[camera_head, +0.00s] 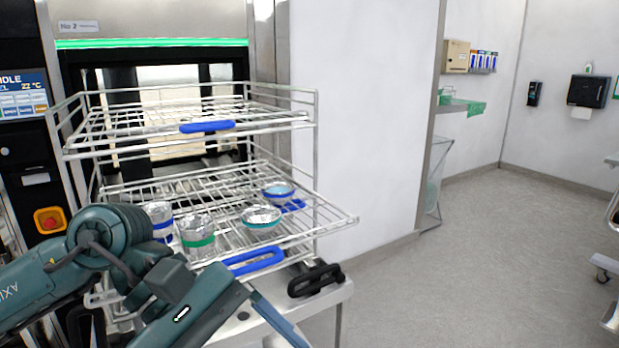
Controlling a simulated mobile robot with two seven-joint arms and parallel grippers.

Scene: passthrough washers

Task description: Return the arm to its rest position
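My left arm (45,280) comes in from the lower left, in front of the rack. Its dark teal links bend at a round joint (110,236) and run down to the bottom edge. I make out no gripper fingers on it; its end appears to be below the picture. My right arm and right gripper are not in view. Behind the arm stands a wire rack (330,218) with two tiers. The lower tier holds clear glass vessels (198,238) with blue or green bands and two shallow bowls (261,217). The upper tier looks empty.
The rack stands before the open washer (150,43), beside its control panel (22,95) with a red button (49,220). A black handle (316,280) sits at the metal ledge's right end. The floor (480,270) to the right is clear. A wheeled cart (609,270) shows at the right edge.

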